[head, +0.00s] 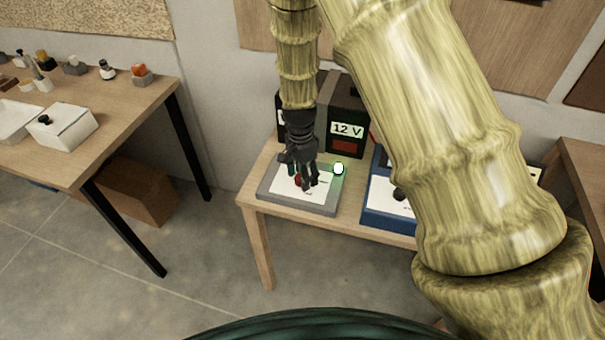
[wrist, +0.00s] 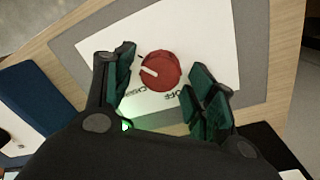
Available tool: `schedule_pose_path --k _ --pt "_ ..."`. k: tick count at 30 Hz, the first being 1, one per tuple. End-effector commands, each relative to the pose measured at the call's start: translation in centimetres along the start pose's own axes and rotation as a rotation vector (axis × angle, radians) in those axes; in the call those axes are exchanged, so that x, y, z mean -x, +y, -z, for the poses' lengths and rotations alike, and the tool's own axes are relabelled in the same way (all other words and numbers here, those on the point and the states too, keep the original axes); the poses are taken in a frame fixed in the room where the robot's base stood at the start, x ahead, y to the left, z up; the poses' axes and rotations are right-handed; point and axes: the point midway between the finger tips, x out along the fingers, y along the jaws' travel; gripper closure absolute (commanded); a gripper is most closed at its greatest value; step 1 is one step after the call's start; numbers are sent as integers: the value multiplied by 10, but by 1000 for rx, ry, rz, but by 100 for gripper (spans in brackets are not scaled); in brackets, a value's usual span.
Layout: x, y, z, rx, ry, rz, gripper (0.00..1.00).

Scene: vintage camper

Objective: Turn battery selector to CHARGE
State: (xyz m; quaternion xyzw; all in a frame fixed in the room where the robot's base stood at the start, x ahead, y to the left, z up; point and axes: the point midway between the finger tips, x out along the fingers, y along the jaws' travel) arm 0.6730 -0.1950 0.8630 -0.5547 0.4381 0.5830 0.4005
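The battery selector is a red round knob (wrist: 160,70) with a white pointer line, on a white label plate (wrist: 210,35) of a grey box (head: 320,207). In the wrist view the pointer aims to the left and a little up. My gripper (head: 303,183) is over the box. In the wrist view its green-padded fingers (wrist: 165,90) are spread on both sides of the knob, with gaps left and right. In the head view the knob (head: 298,181) is mostly hidden behind the fingers.
A lit green lamp (head: 338,168) is at the box's right back corner. A black 12 V battery (head: 347,130) stands behind the box. A blue box (head: 378,215) with a white top is close on the right. Another table (head: 130,110) with small items is at left.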

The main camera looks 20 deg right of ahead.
Motion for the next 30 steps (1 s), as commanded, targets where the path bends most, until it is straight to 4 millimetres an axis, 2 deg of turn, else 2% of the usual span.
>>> schedule_pose_path --k 1,6,17,23,30 --pt "0 0 0 0 0 0 59" --pt "0 0 0 0 0 0 86" --pt "1 0 0 45 3 -1 86" --pt "1 -1 0 161 11 -1 86" --pt "1 -2 -1 374 25 0 86"
